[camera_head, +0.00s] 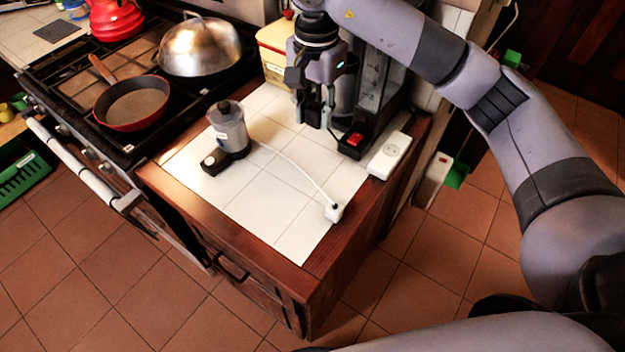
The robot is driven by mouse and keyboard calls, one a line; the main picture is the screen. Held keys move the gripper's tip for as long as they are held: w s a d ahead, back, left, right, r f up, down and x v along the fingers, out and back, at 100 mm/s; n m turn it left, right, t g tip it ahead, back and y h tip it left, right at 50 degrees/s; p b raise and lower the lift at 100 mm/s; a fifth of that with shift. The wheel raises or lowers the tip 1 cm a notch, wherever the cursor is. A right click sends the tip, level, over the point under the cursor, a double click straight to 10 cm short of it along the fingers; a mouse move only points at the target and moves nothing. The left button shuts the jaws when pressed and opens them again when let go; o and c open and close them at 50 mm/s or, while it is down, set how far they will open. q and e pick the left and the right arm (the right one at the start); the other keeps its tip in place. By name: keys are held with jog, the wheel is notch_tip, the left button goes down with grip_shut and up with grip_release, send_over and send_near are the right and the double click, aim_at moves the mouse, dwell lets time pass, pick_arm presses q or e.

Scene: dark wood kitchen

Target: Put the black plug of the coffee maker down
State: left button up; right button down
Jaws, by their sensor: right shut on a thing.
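My right gripper (315,118) points down over the far part of the white-tiled counter, just left of the coffee maker (370,92). It is shut on a small dark thing between its fingertips, which I take for the black plug; the fingers hide most of it. The coffee maker is dark with a clear marked tank and a red switch at its base, partly hidden behind my gripper and arm. I cannot make out its cord. My left gripper is not in view.
A white socket block (390,155) lies at the counter's right edge. Tiles between are clear. A yellow container (275,58) stands behind; the stove holds a pan (133,103).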

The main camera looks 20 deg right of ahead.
aim_at(318, 125)
jog(key=f, duration=0.1)
jog(key=f+p, duration=0.1)
jog(key=f, duration=0.1)
jog(key=shift+s+d+f, duration=0.15)
jog(key=shift+d+f, duration=0.05)
jog(key=shift+f, duration=0.05)
jog(key=f+p, duration=0.3)
jog(key=f, duration=0.8)
jog(key=shift+a+f, duration=0.1)
jog(key=shift+a, duration=0.1)
notch_tip(318, 125, down, 4)
jog(key=shift+f+p, duration=0.25)
jog(key=shift+p, duration=0.4)
jog(key=shift+f, duration=0.15)
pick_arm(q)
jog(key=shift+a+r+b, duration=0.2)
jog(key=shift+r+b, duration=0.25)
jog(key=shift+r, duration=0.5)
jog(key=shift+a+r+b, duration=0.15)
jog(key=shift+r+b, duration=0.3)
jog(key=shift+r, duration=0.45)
pick_arm(e)
jog(key=shift+f, duration=0.65)
jog(key=c, duration=1.3)
grip_release()
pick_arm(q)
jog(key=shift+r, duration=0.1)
